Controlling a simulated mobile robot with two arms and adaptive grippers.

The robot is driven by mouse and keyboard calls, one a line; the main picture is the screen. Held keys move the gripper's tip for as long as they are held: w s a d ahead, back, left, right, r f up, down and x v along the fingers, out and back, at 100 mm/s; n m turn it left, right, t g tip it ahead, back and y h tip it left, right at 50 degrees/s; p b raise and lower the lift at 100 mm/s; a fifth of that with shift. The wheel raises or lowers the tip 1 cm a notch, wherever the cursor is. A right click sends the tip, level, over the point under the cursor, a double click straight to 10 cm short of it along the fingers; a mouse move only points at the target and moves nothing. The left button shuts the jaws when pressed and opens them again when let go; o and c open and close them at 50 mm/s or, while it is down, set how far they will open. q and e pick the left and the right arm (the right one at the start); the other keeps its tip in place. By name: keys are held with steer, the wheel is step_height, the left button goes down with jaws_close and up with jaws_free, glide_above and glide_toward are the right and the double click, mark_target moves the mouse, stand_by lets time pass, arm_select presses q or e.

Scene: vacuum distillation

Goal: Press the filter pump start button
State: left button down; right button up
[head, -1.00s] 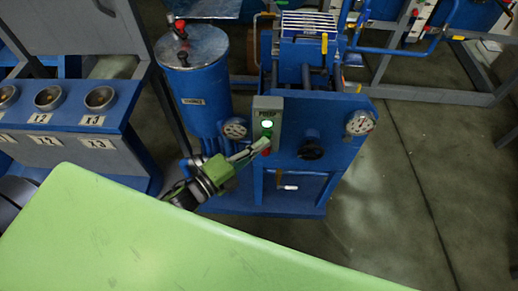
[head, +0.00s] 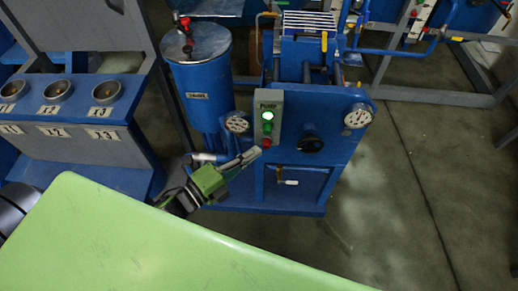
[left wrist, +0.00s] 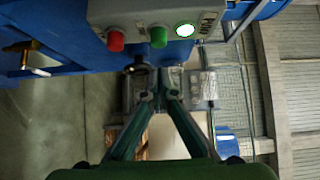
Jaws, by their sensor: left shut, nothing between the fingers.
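The pump's grey control box (head: 277,102) stands on the front of the blue filter pump (head: 320,165). It carries a lit white-green lamp (head: 267,115) on top, a green button (head: 267,127) below it and a red button (head: 266,142) at the bottom. In the left wrist view the red button (left wrist: 116,40), green button (left wrist: 159,37) and lit lamp (left wrist: 184,30) show in a row. My left gripper (head: 256,152) is shut and empty, its tip just below and left of the red button, seemingly apart from the box. My right gripper is not in view.
A green surface (head: 150,240) fills the front left. A blue tank (head: 200,90) stands left of the control box. Gauges (head: 236,123) and (head: 357,117) flank the box, and a black knob (head: 311,144) sits to its right. Open floor (head: 400,190) lies to the right.

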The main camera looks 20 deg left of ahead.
arm_select(q)
steer(key=v, duration=0.7)
steer(key=shift+b, duration=0.45)
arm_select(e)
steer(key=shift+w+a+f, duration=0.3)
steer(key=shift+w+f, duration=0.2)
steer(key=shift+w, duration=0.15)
